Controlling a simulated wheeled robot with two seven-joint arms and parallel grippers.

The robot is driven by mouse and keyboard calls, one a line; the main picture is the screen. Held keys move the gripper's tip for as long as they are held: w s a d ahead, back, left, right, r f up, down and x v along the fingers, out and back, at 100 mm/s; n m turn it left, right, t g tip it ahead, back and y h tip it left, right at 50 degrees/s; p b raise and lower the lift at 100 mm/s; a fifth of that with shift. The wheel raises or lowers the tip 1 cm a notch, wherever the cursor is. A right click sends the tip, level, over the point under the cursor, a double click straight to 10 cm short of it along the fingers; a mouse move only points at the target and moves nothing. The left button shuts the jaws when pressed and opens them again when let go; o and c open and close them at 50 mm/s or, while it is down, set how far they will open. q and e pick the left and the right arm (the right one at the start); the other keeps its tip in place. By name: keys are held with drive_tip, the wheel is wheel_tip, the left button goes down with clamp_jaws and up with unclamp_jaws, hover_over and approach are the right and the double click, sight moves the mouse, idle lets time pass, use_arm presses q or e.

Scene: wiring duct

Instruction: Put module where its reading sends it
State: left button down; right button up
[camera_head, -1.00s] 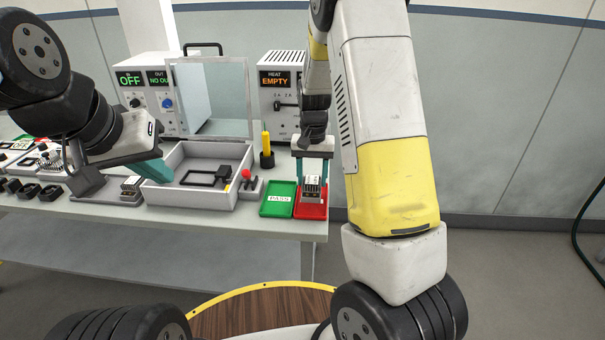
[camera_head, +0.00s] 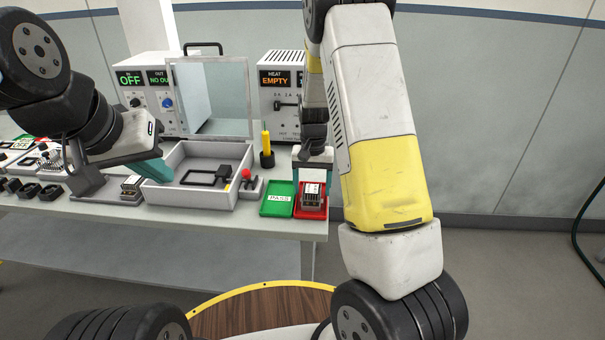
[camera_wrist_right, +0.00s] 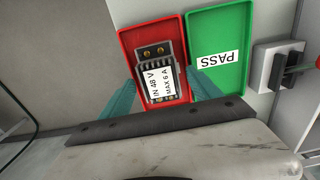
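A module (camera_head: 312,197) with a white label reading "IN 48 V MAX 6 A" lies in the red tray (camera_head: 323,213). In the right wrist view the module (camera_wrist_right: 158,77) sits inside the red tray (camera_wrist_right: 128,38), slightly tilted in the picture. My right gripper (camera_wrist_right: 163,82) is open, one teal finger on each side of the module, with a small gap showing at each side. The green tray (camera_head: 272,207), labelled PASS, lies beside the red one and is empty. My left gripper (camera_head: 155,171) hangs by the grey bin's left wall; its finger gap is not clear.
A grey open bin (camera_head: 190,197) holds a black-framed item. A second metallic module (camera_head: 131,186) sits in a fixture to its left. Behind stand a supply reading OFF (camera_head: 146,95) and a heat box reading EMPTY (camera_head: 283,90). A yellow-topped post (camera_head: 266,150) stands near the trays.

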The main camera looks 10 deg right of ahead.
sight(312, 189)
wheel_tip(312, 189, up, 12)
drive_tip(key=s+r+n+t, duration=0.1)
drive_tip(key=s+r, duration=0.3)
drive_tip(key=s, duration=0.4)
drive_tip(key=s+a+r+n+t+y, duration=0.1)
drive_tip(key=s+r+t, duration=0.2)
drive_tip(key=s+r, duration=0.2)
drive_tip(key=s+a+r+n+t+y, duration=0.1)
drive_tip(key=s+r, duration=0.4)
drive_tip(key=s, duration=0.6)
drive_tip(key=shift+s+n+t, duration=0.15)
drive_tip(key=shift+n+t, duration=0.25)
drive_tip(key=shift+t, duration=0.2)
drive_tip(key=shift+a+r, duration=0.1)
drive_tip(key=shift+r, duration=0.05)
